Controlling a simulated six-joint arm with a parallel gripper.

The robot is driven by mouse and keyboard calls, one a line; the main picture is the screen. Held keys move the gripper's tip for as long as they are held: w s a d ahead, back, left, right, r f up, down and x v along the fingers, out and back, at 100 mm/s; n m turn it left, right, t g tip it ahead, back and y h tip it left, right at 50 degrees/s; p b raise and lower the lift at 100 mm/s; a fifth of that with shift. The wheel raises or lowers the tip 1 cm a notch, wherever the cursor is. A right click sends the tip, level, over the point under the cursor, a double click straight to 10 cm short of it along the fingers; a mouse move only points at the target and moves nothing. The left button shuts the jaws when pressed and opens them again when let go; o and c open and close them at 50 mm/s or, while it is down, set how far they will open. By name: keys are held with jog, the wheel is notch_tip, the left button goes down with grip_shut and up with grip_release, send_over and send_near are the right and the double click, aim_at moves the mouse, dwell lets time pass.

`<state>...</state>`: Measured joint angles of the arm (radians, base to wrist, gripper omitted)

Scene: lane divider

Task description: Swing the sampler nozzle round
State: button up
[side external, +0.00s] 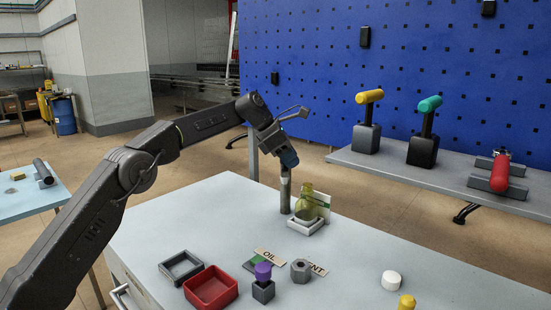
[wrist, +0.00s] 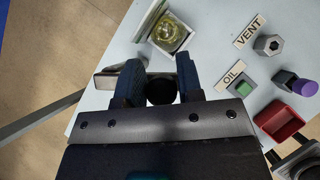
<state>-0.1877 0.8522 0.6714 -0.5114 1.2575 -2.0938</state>
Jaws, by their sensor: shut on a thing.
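My gripper (side external: 288,162) points down at the far edge of the pale table, over the top of an upright grey post (side external: 285,195). In the wrist view my gripper (wrist: 159,66) has its two blue fingers on either side of a dark round part (wrist: 160,91), shut on it. I take this part to be the sampler nozzle; its spout is not clearly visible. A grey metal piece (wrist: 107,80) shows beside the left finger. A yellow-green glass flask (side external: 306,204) stands in a white square tray (side external: 306,229), just right of the post.
The OIL plate (side external: 269,255), green block, purple-topped block (side external: 263,282), grey hex nut (side external: 301,270), red tray (side external: 211,289) and dark grey tray (side external: 181,267) sit near the front. A white cap (side external: 393,280) lies right. The table's middle right is clear.

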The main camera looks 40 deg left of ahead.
jog(key=shift+d+f+g, duration=0.15)
jog(key=shift+d+f, duration=0.05)
jog(key=shift+f, duration=0.3)
jog(key=shift+d+f+g, duration=0.15)
jog(key=shift+d+f, duration=0.05)
jog(key=shift+f, duration=0.3)
jog(key=shift+o, duration=0.4)
jog(key=shift+w+d, duration=0.4)
jog(key=shift+w, duration=0.05)
jog(key=shift+w+d, duration=0.2)
jog(key=shift+w, duration=0.1)
jog(key=shift+c, duration=0.3)
jog(key=shift+w+d+r, duration=0.1)
jog(key=shift+w+d, duration=0.05)
jog(key=shift+d, duration=0.15)
jog(key=shift+r, duration=0.1)
